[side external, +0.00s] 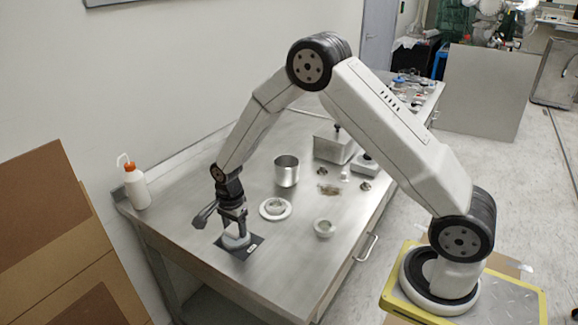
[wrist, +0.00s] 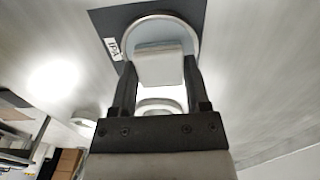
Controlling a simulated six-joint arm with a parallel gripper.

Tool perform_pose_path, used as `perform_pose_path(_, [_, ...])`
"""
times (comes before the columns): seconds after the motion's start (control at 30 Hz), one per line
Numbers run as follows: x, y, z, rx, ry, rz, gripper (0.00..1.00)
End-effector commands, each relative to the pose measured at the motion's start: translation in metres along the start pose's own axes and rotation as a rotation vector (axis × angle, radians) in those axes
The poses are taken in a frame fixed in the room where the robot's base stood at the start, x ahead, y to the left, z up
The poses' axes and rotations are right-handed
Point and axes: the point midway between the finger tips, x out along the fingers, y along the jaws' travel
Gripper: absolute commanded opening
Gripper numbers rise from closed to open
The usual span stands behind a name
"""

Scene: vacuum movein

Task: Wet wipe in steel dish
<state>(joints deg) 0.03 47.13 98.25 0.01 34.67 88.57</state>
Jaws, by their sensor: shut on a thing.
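My gripper (side external: 236,227) points down over the near left part of the steel table. In the wrist view its fingers (wrist: 160,70) are shut on a pale, folded wipe (wrist: 160,58), one finger at each side. Behind the wipe is a round, shallow dish with a silvery rim (wrist: 191,34) and a pale blue inside. The dish (side external: 233,243) sits on a dark square mat with a white label reading IPA (wrist: 113,48). The wipe overlaps the dish in the wrist view; I cannot tell whether it touches the bottom. The fingers hide part of the dish.
A white round plate (side external: 275,209) lies behind the gripper, with a small pale bowl (side external: 324,228) to its right. A steel beaker (side external: 287,171), a metal box (side external: 334,146) and small parts stand farther back. A wash bottle (side external: 135,186) stands at the left table corner.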

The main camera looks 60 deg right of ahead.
Motion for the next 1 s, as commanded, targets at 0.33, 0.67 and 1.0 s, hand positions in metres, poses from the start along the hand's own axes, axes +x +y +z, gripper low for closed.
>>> perform_pose_path(0.33, [-0.020,0.000,0.000,0.000,0.000,-0.001,0.13])
perform_pose_path(0.67, [-0.039,0.000,0.000,0.000,0.000,-0.002,0.13])
perform_pose_path(1.0, [-0.057,0.000,0.000,0.000,0.000,-0.001,0.13])
